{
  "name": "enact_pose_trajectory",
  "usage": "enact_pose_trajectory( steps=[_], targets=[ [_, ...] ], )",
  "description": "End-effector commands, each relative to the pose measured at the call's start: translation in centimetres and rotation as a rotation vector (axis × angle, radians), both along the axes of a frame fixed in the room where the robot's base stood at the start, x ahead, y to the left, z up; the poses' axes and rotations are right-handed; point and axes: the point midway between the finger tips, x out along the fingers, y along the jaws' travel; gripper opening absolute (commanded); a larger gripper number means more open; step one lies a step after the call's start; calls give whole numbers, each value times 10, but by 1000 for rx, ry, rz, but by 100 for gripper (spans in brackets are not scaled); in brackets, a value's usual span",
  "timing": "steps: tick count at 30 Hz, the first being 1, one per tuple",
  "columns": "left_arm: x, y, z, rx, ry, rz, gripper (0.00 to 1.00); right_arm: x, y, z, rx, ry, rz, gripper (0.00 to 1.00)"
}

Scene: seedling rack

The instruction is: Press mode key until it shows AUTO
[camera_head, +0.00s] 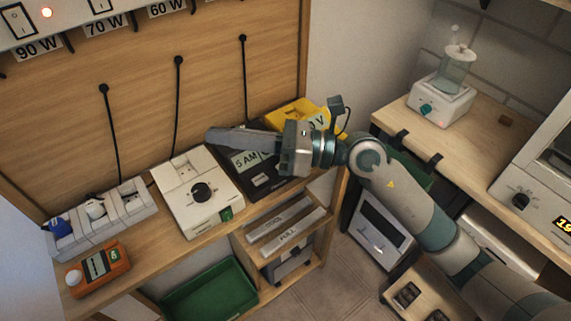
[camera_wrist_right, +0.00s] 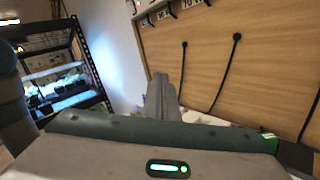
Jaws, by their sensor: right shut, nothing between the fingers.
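My right gripper (camera_head: 212,136) comes in from the right, with its shut, empty fingers pointing left. The fingers are above the back of the shelf, over the gap between the white box and a dark box (camera_head: 262,182). In the right wrist view the closed fingers (camera_wrist_right: 160,88) point toward the wooden back panel. The dark box carries a "5 AM" label and is partly hidden by my gripper. No key marked mode and no word AUTO can be read. An orange handheld unit (camera_head: 121,262) with a small display lies at the shelf's left front. My left gripper is not in view.
A white box (camera_head: 172,217) with a black knob stands mid-shelf. A power strip (camera_head: 77,246) with plugs lies at left. A yellow box (camera_head: 289,116) sits behind my wrist. A green tray (camera_head: 190,303) is below. A white stirrer-like device (camera_head: 424,109) stands on the right counter.

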Motion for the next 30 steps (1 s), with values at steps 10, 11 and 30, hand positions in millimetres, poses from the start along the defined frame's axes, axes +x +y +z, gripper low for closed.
enact_pose_trajectory(
  steps=[10,11,30],
  targets=[
    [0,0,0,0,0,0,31,38,-28,-66,-701,-484,-7,0],
    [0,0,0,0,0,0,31,45,-35,-69,-757,-515,-17,0],
    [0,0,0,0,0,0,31,100,-99,-73,-1157,-698,-134,0]
  ],
)
